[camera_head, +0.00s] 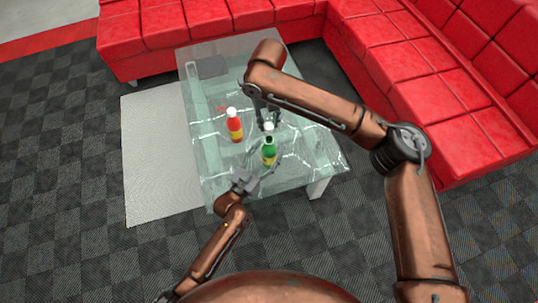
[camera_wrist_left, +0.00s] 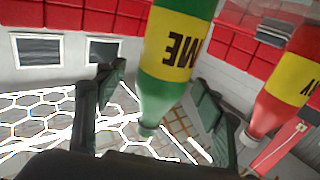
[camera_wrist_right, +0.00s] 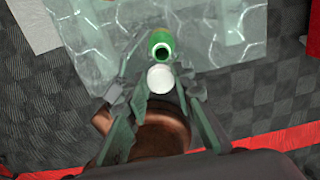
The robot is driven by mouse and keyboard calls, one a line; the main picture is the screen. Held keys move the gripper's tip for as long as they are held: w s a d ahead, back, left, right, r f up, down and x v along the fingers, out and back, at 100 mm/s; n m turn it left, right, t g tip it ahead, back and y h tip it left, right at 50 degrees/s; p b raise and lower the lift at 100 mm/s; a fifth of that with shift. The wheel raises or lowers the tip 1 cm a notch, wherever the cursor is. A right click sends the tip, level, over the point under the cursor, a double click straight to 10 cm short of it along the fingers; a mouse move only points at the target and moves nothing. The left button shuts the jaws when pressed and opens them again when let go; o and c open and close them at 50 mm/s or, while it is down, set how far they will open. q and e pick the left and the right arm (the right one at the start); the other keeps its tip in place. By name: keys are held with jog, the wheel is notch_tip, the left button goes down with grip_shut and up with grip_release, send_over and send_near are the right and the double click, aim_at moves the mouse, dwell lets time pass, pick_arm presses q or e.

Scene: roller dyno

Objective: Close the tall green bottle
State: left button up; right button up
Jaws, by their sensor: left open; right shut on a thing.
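The tall green bottle (camera_head: 268,152) with a yellow label stands upright on the glass table. Its dark open mouth (camera_wrist_right: 161,51) shows in the right wrist view. My right gripper (camera_head: 269,119) is shut on a white cap (camera_wrist_right: 160,78), held right beside the bottle's mouth and not on it. My left gripper (camera_head: 259,180) is open and low, just on the near side of the bottle. In the left wrist view, which is upside down, the bottle (camera_wrist_left: 165,95) appears between the spread fingers. Whether they touch it I cannot tell.
A red bottle (camera_head: 235,128) with a yellow label and white cap stands left of the green one on the glass table (camera_head: 205,165). A dark flat item (camera_head: 212,67) lies at the table's far left. Red sofas (camera_head: 200,28) border the back and right.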

jog(key=shift+w+f, duration=0.7)
jog(key=shift+w, duration=0.15)
pick_arm(q)
jog(key=shift+w+d+f, duration=0.2)
jog(key=shift+w+f, duration=0.15)
jog(key=shift+w, duration=0.2)
jog(key=shift+w+d+f, duration=0.15)
jog(key=shift+w+f, duration=0.15)
jog(key=shift+w, duration=0.25)
pick_arm(e)
jog(key=shift+d, duration=0.1)
pick_arm(q)
jog(key=shift+s+r, duration=0.1)
jog(key=shift+c, duration=0.3)
pick_arm(e)
jog(key=shift+s+r, duration=0.15)
